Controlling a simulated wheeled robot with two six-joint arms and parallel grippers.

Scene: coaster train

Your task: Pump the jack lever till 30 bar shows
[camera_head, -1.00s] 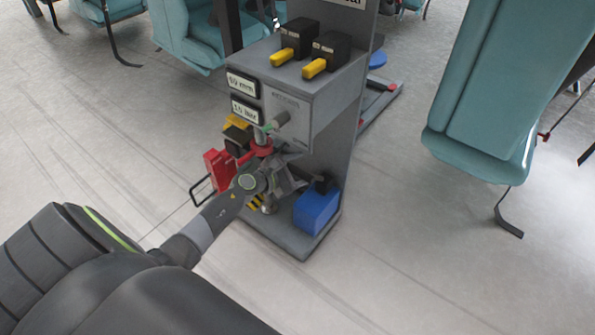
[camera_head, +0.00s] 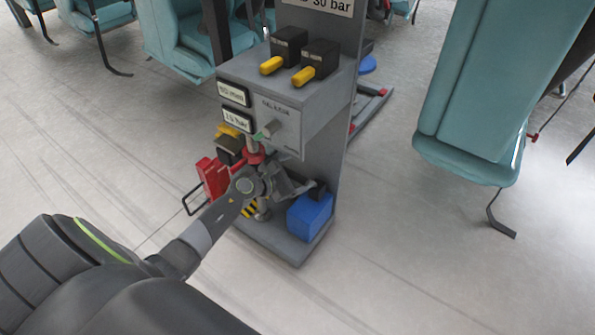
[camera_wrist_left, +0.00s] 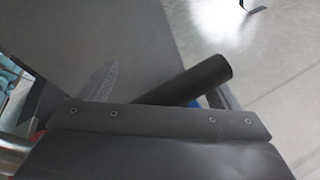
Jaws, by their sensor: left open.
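The grey jack station (camera_head: 325,125) stands in the middle of the head view. Its lower display (camera_head: 237,120) seems to read 15 bar; the upper display (camera_head: 233,94) is in mm, its number hard to read. My left gripper (camera_head: 290,188) is open at the station's lower front, beside the red collar (camera_head: 254,154). In the left wrist view a dark round bar (camera_wrist_left: 190,80), seemingly the lever's grip, slants out beyond the gripper's edge. Contact between the fingers and this bar cannot be told. My right gripper is not in view.
Two black blocks with yellow handles (camera_head: 304,76) sit on top of the station. A blue box (camera_head: 311,215) and a red part (camera_head: 212,178) are low down. Teal seats (camera_head: 468,100) stand around; the floor in front is clear.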

